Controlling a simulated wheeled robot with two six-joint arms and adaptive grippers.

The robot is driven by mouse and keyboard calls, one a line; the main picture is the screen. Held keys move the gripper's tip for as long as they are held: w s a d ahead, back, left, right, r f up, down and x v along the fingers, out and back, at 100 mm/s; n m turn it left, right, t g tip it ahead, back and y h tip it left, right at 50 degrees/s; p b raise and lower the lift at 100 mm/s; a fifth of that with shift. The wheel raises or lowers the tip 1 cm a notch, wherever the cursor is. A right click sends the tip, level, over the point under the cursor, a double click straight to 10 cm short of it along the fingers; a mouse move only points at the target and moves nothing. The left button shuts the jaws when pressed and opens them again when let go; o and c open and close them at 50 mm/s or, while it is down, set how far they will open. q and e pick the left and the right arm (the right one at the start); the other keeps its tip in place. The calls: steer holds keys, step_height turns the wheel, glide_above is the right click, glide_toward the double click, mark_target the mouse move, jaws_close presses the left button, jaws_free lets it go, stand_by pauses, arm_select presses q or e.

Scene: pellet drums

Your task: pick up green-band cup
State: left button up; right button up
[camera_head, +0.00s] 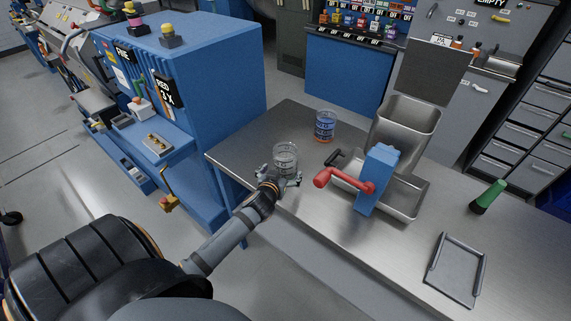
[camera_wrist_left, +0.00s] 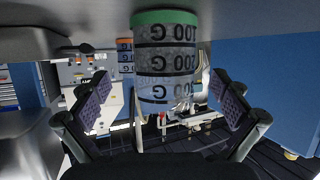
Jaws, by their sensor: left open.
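The green-band cup (camera_head: 286,154) is a clear cup standing upright near the left corner of the steel table. In the left wrist view, which is upside down, the cup (camera_wrist_left: 165,60) shows its green band at the base and black bands with numbers. My left gripper (camera_head: 280,180) is open, low at the near side of the cup. In the wrist view its pads (camera_wrist_left: 165,95) stand wide on either side, with visible gaps to the cup. The cup partly hides the fingers in the head view. My right gripper is not in view.
An orange-and-blue banded cup (camera_head: 325,128) stands behind and right of it. A blue device with a red crank handle (camera_head: 376,180) stands in a steel tray to the right, near a steel bin (camera_head: 405,130). A blue cabinet (camera_head: 215,75) is left of the table (camera_head: 270,128).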

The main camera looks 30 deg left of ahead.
mark_target(284, 143)
arm_select(q)
steer(key=shift+w+a+r+p, duration=0.1)
steer(key=shift+w+a+p, duration=0.15)
steer(key=shift+w+p, duration=0.15)
steer(key=p+x, duration=0.1)
steer(key=x, duration=0.2)
steer(key=shift+w+a+f, duration=0.2)
steer(key=shift+w, duration=0.1)
steer(key=shift+w+f, duration=0.2)
steer(key=shift+w, duration=0.05)
steer(key=shift+s+r, duration=0.15)
steer(key=shift+s, duration=0.05)
steer(key=c, duration=0.4)
steer(key=shift+w, duration=0.1)
steer(key=c, duration=1)
steer(key=shift+c, duration=0.2)
step_height(284, 143, up, 10)
steer(key=shift+b, duration=0.6)
steer(key=shift+r, duration=0.1)
